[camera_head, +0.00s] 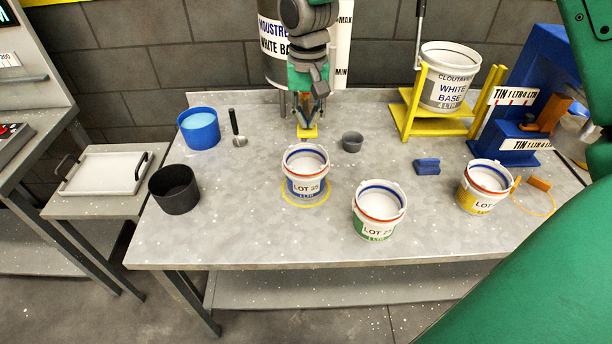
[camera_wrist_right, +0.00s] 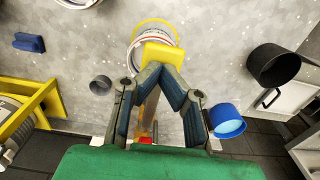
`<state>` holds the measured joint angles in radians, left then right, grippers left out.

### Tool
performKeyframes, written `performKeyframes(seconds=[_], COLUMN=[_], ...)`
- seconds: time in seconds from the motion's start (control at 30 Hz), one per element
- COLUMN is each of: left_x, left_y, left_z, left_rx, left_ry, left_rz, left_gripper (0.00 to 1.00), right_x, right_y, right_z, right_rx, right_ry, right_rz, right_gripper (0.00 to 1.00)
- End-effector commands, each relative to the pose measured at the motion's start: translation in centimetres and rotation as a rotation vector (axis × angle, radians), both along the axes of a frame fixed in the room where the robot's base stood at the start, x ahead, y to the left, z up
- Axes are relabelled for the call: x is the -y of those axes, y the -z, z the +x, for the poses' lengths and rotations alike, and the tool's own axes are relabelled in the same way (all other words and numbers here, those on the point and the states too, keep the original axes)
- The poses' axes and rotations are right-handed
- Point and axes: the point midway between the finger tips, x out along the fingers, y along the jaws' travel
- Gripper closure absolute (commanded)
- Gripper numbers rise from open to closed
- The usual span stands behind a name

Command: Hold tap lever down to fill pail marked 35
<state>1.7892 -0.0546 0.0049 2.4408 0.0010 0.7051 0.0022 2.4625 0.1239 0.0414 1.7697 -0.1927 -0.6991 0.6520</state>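The pail marked LOT 35 (camera_head: 305,187), white with a blue band, stands upright inside a yellow ring (camera_head: 287,201) on the bench. Its rim (camera_wrist_right: 134,48) shows partly behind the yellow tap lever in the wrist view. The yellow tap lever (camera_head: 307,133) sits just behind and above the pail, below the big white-base drum (camera_head: 271,45); the lever pad (camera_wrist_right: 163,57) is at my fingertips. My right gripper (camera_head: 312,118) has its fingertips drawn together at the lever, touching or nearly so. I cannot tell the paint level. My left gripper is out of view.
A LOT pail with a green band (camera_head: 376,228) and a yellow-banded pail (camera_head: 482,199) stand to the right. A blue tub (camera_head: 199,131), black pot (camera_head: 175,195) and small grey cup (camera_head: 352,142) stand nearby. A yellow stand (camera_head: 408,112) holds a large pail.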

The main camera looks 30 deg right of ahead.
Motion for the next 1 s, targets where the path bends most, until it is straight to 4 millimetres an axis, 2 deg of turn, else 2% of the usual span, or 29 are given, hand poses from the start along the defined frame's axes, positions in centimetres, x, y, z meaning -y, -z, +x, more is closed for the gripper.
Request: performKeyframes(seconds=[0.7,1.0], left_x=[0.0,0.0], left_y=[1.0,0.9], left_z=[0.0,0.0], left_rx=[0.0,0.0], left_ry=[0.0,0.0], left_rz=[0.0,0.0], left_gripper=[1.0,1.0], right_x=[0.1,0.1], right_y=[3.0,2.9], right_z=[0.0,0.0], right_rx=[-0.001,0.0], right_ry=[0.001,0.001], right_rz=[0.001,0.001], right_gripper=[1.0,1.0])
